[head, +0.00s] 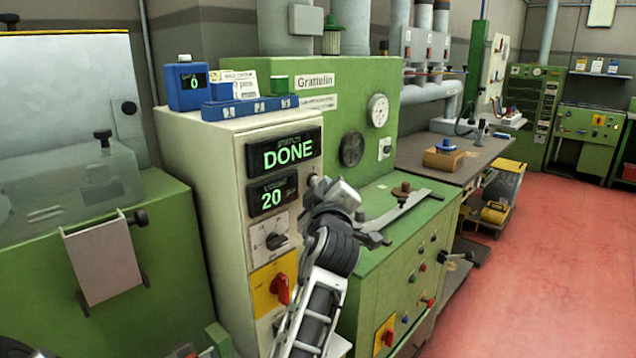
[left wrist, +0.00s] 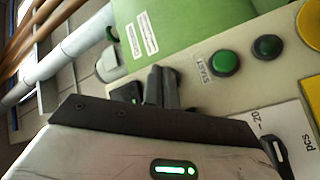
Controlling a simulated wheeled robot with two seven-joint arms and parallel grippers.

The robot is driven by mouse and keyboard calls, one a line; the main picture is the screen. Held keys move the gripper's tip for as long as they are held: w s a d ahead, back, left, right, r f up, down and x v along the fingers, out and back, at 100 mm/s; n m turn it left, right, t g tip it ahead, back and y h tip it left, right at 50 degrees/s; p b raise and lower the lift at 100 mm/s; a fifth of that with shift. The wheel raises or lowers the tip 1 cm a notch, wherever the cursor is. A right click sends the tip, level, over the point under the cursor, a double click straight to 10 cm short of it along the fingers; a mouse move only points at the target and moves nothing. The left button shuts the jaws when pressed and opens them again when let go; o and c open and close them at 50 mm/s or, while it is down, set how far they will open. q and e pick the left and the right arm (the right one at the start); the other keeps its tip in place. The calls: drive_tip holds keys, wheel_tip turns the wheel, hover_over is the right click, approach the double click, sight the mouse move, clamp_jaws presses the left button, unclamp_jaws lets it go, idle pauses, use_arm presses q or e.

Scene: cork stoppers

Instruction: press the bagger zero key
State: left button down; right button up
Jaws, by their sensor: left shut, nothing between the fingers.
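A cream cabinet (head: 225,170) carries a display reading DONE (head: 288,153) and one reading 20 (head: 272,197) in the head view. My left gripper (head: 316,183) is at the right edge of its front, beside the displays. The gripper hides part of that front. In the left wrist view its fingers (left wrist: 162,88) are together and empty. I cannot make out a key marked zero. Contact with the panel cannot be told. My right gripper is not in view.
A blue box showing 0 (head: 187,87) stands on the cabinet. A dial (head: 269,237) and a red rotary switch (head: 281,290) are below the displays. A green machine (head: 397,285) stands close on the right. Red floor (head: 545,250) is open farther right.

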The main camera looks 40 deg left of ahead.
use_arm(q)
drive_tip(key=shift+a, duration=0.35)
idle(0.5)
drive_tip(key=shift+s+d+b, duration=0.1)
drive_tip(key=shift+d+b, duration=0.35)
drive_tip(key=shift+d, duration=0.45)
drive_tip(key=shift+s+d+f+b, duration=0.15)
drive_tip(key=shift+d+b, duration=1.35)
drive_tip(key=shift+d, duration=1)
